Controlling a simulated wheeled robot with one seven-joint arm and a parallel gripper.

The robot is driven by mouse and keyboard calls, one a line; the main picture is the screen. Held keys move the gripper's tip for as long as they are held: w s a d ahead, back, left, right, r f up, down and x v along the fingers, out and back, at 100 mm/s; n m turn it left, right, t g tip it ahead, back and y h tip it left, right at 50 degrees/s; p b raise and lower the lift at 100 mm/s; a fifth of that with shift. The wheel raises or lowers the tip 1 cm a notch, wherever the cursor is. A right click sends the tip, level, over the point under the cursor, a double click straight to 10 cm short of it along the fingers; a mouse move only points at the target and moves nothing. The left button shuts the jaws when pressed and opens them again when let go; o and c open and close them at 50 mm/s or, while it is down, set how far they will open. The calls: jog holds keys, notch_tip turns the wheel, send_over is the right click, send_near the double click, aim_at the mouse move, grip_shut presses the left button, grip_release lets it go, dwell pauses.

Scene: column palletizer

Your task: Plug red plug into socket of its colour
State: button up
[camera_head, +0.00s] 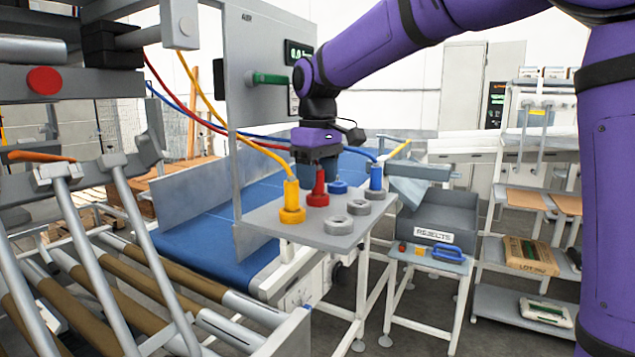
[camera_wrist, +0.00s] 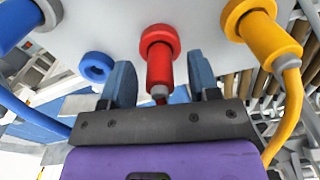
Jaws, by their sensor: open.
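The red plug (camera_head: 319,182) stands upright at the red ring socket (camera_head: 318,200) on the grey panel. In the wrist view the red plug (camera_wrist: 160,68) meets the red socket ring (camera_wrist: 160,36); how deep it sits I cannot tell. My gripper (camera_head: 317,164) is over it, open. In the wrist view my gripper (camera_wrist: 161,68) has one blue finger on each side of the plug, with gaps visible.
The yellow plug (camera_head: 291,192) stands in a yellow socket beside the red one. The blue plug (camera_head: 376,178) stands in a grey ring. A blue ring socket (camera_head: 338,187) and two grey rings (camera_head: 358,207) are empty. Cables hang behind. A rejects bin (camera_head: 436,213) is at right.

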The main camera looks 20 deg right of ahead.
notch_tip(320, 180, up, 9)
jog(key=shift+r, duration=0.1)
jog(key=shift+s+d+r, duration=0.1)
jog(key=s+d+f+m+t, duration=0.1)
jog(key=s+d+f, duration=0.3)
jog(key=s, duration=0.5)
jog(key=s+d+f+m+t, duration=0.2)
jog(key=s+d+f+m, duration=0.1)
jog(key=s, duration=0.6)
jog(key=s+d+f+m+t, duration=0.2)
jog(key=s+d+f, duration=0.4)
jog(key=s, duration=0.4)
jog(key=shift+f+m, duration=0.4)
